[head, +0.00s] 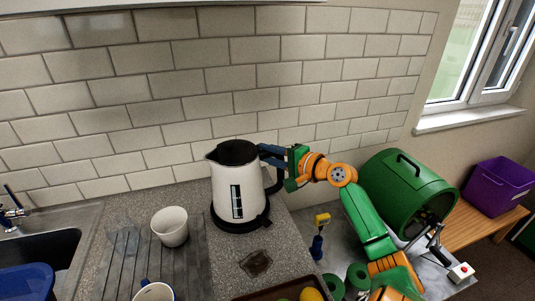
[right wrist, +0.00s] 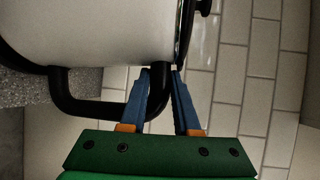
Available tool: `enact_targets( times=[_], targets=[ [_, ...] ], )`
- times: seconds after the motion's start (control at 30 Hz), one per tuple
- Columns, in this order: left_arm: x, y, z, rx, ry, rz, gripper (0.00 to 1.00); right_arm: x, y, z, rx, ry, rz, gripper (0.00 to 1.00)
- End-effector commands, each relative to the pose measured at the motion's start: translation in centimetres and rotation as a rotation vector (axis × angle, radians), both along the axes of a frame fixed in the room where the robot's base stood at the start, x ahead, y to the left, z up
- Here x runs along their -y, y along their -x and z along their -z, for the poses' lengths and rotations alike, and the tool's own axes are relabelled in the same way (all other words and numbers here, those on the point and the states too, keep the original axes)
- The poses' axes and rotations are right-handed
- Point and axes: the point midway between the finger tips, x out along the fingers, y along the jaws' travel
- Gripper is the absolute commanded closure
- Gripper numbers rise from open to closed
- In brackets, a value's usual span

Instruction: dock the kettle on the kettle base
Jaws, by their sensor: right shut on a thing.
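The white kettle (head: 236,188) with a black lid stands upright near the tiled wall in the head view. The black kettle base (head: 240,225) shows directly under it, its rim visible around the kettle's bottom. I cannot tell whether the kettle is fully seated or slightly above it. My right gripper (head: 265,151) reaches in from the right and is shut on the upper part of the black handle (head: 276,181). In the right wrist view, the blue fingers of the right gripper (right wrist: 161,74) straddle the handle (right wrist: 92,109) beside the white body (right wrist: 95,30). My left gripper is out of view.
A white cup (head: 170,226) stands left of the kettle on the ribbed drainer (head: 120,265); a second cup (head: 153,291) is at the front. A dark patch (head: 256,263) lies before the base. A green drum (head: 405,190) stands right of my arm. The sink (head: 50,248) is far left.

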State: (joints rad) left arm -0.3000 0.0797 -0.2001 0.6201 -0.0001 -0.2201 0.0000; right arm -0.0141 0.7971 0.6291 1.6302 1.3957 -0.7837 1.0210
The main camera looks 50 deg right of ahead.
Motion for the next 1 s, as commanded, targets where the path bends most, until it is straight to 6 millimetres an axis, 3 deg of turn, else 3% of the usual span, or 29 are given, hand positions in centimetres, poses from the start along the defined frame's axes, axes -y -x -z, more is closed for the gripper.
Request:
enact_targets(
  times=[0.03,0.07,0.1,0.43,1.0],
  targets=[
    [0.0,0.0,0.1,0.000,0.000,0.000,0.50,0.0,0.0,0.0,0.005,-0.001,0.000,1.00],
    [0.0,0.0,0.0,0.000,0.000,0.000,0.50,0.0,0.0,-0.1,0.005,-0.001,0.000,0.62],
    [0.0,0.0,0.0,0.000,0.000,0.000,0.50,0.0,0.0,-0.1,0.004,-0.001,0.000,0.58],
    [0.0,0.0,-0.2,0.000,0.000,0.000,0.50,-0.1,0.4,0.2,-0.009,-0.001,-0.003,0.58],
    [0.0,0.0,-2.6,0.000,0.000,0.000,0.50,0.3,6.8,-1.2,-0.004,-0.003,-0.001,0.58]
  ],
)
